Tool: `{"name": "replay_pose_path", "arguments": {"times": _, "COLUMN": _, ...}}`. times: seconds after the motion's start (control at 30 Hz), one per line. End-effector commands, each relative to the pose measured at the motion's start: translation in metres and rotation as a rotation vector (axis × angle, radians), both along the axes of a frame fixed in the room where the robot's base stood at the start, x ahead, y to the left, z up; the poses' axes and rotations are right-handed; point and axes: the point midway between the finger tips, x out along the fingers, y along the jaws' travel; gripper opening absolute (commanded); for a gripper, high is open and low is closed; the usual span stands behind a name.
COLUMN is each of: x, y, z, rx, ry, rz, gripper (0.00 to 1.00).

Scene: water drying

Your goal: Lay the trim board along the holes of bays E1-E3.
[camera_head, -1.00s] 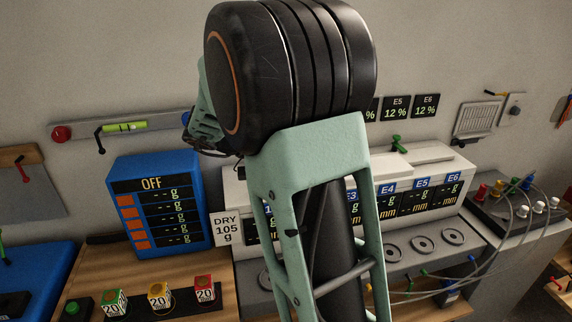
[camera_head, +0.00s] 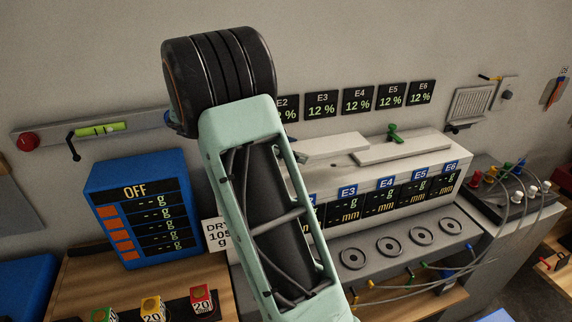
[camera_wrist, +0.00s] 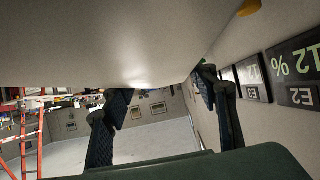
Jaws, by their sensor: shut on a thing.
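A pale flat trim board (camera_head: 335,145) shows above the left part of the white bay cabinet (camera_head: 430,190), its left end hidden by my arm. I cannot tell whether it touches the cabinet top. A second pale board (camera_head: 405,151), with a green handle (camera_head: 393,132), lies along the right part, by E4 to E6. In the wrist view, a large pale surface, which looks like the trim board (camera_wrist: 110,45), fills the top. My gripper (camera_wrist: 162,90) is shut on it, with dark fingers at both sides. Bays E1 and E2 are mostly hidden behind my arm.
Wall signs, including E3 (camera_head: 322,104), hang behind the cabinet. Several round discs, one of them here (camera_head: 390,247), sit on the grey ledge in front. A blue readout box (camera_head: 150,207) stands left. A terminal box with cables (camera_head: 510,190) stands right.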

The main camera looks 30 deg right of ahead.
Motion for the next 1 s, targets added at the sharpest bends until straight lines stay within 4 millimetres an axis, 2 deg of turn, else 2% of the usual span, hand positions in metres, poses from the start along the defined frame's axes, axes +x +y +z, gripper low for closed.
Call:
{"name": "replay_pose_path", "arguments": {"times": 0.2, "x": 0.029, "y": -0.008, "z": -0.033, "rx": -0.001, "ry": 0.003, "rz": 0.000, "gripper": 0.21}}
{"name": "replay_pose_path", "arguments": {"times": 0.4, "x": 0.043, "y": -0.013, "z": -0.051, "rx": -0.002, "ry": 0.001, "rz": -0.001, "gripper": 0.21}}
{"name": "replay_pose_path", "arguments": {"times": 0.63, "x": 0.051, "y": -0.015, "z": -0.061, "rx": -0.001, "ry": 0.001, "rz": 0.000, "gripper": 0.21}}
{"name": "replay_pose_path", "arguments": {"times": 0.83, "x": 0.051, "y": -0.014, "z": -0.088, "rx": -0.002, "ry": 0.004, "rz": 0.002, "gripper": 0.21}}
{"name": "replay_pose_path", "arguments": {"times": 1.0, "x": 0.051, "y": -0.015, "z": -0.091, "rx": -0.001, "ry": 0.000, "rz": 0.000, "gripper": 0.21}}
